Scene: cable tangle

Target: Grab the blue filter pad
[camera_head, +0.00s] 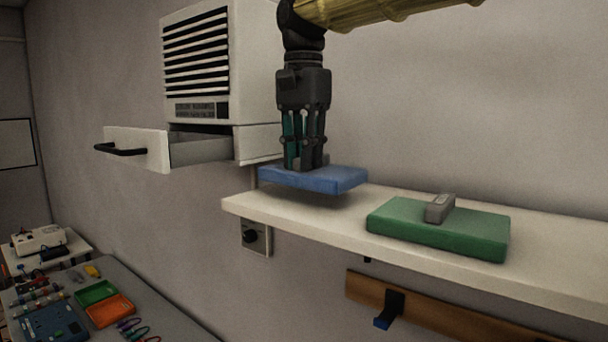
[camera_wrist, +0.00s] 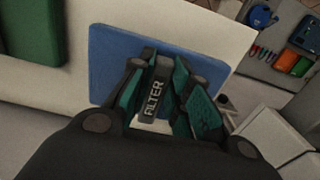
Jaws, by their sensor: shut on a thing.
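The blue filter pad (camera_head: 325,180) is a flat blue slab. In the head view it hangs level a little above the left part of the white shelf (camera_head: 300,222), with a shadow under it. My gripper (camera_head: 306,163) points down from above and is shut on the pad's handle, which the fingers mostly hide in the head view. In the wrist view the blue pad (camera_wrist: 115,52) lies behind my fingers (camera_wrist: 160,85), and a grey handle marked FILTER (camera_wrist: 154,98) sits between them.
A green pad (camera_head: 440,228) with a grey handle lies on the shelf to the right. A white louvred unit (camera_head: 200,65) with an open drawer (camera_head: 160,150) is on the wall at left. A table (camera_head: 130,305) with coloured trays and tools stands lower left.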

